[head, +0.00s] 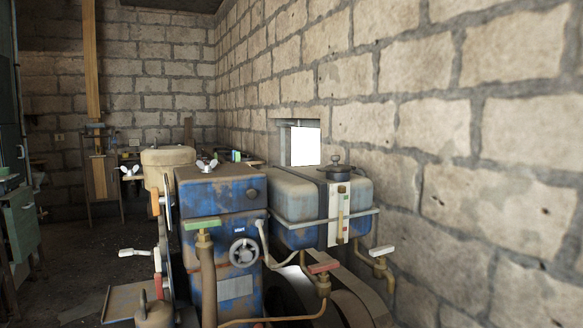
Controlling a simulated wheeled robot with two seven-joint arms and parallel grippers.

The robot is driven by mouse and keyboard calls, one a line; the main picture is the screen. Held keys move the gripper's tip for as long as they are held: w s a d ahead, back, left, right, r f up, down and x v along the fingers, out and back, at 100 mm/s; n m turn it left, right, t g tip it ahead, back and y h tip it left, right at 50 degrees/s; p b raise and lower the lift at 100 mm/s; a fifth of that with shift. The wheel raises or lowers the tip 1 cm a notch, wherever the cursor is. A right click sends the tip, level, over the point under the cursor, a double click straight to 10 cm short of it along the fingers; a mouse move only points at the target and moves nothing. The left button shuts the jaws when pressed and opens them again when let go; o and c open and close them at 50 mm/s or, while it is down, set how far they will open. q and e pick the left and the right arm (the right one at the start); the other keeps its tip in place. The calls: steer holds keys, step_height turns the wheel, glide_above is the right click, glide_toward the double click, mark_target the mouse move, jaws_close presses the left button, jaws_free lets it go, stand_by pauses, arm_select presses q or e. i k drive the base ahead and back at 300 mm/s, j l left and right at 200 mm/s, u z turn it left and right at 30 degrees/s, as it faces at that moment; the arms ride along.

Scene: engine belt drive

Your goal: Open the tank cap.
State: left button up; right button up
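The tank (286,190) is a grey and blue box with rounded edges, at the right of the engine and close to the brick wall. The tank cap (337,172) is dark and round with a small knob on top. It sits on the top face of the tank and looks seated there. A pale gauge strip with coloured marks (340,215) runs down the tank's front. Neither of my grippers shows in the head view.
The blue engine housing (222,200) with a handwheel (243,252) stands left of the tank. The brick wall (480,170) closes off the right side.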

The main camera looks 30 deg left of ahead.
mark_target(336, 168)
steer(key=u, duration=0.8)
steer(key=l+z, duration=0.1)
steer(key=i+l, duration=0.05)
steer(key=l, duration=0.05)
